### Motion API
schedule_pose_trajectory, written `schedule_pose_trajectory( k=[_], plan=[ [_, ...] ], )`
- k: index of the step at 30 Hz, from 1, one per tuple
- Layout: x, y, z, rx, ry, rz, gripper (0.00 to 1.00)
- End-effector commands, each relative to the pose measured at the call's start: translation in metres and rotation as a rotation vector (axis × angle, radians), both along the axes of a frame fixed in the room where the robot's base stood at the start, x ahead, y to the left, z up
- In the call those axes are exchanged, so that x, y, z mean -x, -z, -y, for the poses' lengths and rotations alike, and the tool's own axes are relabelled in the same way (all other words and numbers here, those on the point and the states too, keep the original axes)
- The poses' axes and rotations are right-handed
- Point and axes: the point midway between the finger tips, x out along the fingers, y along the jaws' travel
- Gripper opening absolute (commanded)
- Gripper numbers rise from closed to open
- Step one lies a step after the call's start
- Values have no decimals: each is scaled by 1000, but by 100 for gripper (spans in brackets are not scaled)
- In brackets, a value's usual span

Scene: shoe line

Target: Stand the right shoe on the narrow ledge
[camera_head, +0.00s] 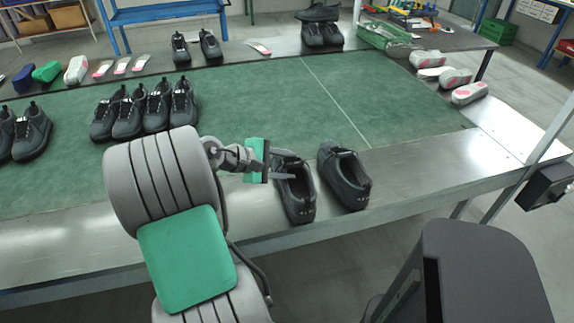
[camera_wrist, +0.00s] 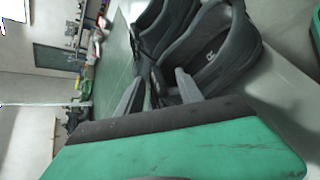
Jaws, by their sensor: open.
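Two black shoes are at the front of the table, on the bare metal ledge (camera_head: 420,168) in front of the green mat. The left one of the pair (camera_head: 300,205) is beside my gripper (camera_head: 292,167); an R shows inside this right shoe (camera_wrist: 235,55) in the wrist view. It sits sole down, opening up. The other shoe (camera_head: 345,180) stands just to its right, apart. My gripper is open. Its fingers reach over the right shoe, one over the opening and one farther back, with the lace area between them. I cannot tell whether they touch it.
Several black shoes (camera_head: 145,110) stand in a row at the mat's left. Pale insoles or soles (camera_head: 455,77) lie at the right end. The green mat (camera_head: 330,100) is clear in the middle. The ledge right of the pair is bare, with the table's front edge close.

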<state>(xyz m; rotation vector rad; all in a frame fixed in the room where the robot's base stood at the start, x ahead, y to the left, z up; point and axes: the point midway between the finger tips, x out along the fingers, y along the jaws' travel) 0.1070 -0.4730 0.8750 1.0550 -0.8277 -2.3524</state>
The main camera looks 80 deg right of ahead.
Motion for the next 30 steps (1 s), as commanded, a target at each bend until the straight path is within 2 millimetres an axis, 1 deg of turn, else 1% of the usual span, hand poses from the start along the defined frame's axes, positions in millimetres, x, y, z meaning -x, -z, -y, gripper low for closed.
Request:
schedule_pose_trajectory(
  k=[2, 5, 9, 12, 15, 21, 23, 24, 25, 26, 27, 28, 29, 30],
  plan=[
    [-6, -5, -4, 1, -4, 1, 43],
    [-19, -16, -15, 3, -7, 3, 43],
    [-42, -36, -37, 2, -8, 3, 43],
    [-57, -48, -52, 2, -6, 2, 43],
    [-67, -57, -63, 2, -4, 1, 43],
    [-75, -61, -71, 1, -4, 8, 43],
    [-87, -58, -75, -1, -26, 54, 43],
    [-102, -53, -82, -6, -53, 116, 43],
    [-119, -48, -90, -16, -82, 182, 43],
    [-138, -42, -103, -32, -112, 258, 43],
    [-167, -33, -126, -70, -153, 372, 43],
    [-188, -26, -150, -110, -181, 459, 43],
    [-208, -20, -177, -160, -205, 544, 43],
    [-230, -13, -219, -238, -227, 644, 43]
  ],
)
